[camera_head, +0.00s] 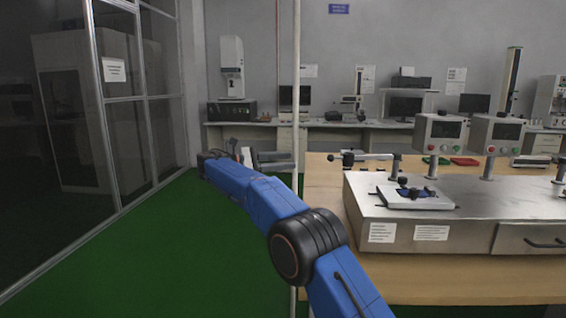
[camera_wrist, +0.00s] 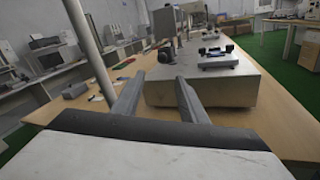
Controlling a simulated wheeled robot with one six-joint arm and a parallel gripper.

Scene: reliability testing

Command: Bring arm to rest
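My blue arm reaches from the bottom right of the head view up and to the left, over the green floor. My gripper (camera_head: 270,158) is at its far end, small and partly hidden by the arm and a thin white pole. In the wrist view my gripper (camera_wrist: 156,97) shows two grey fingers spread apart with nothing between them. The wooden table and the metal test unit lie beyond the fingers there, and no finger visibly holds anything.
A white pole (camera_head: 296,80) stands close to my arm. A wooden table (camera_head: 400,282) at right bears a metal test unit (camera_head: 470,212) with two control boxes (camera_head: 438,133). A glass partition (camera_head: 115,110) is at left. Green floor (camera_head: 170,260) is clear between. A bench with instruments lines the back wall.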

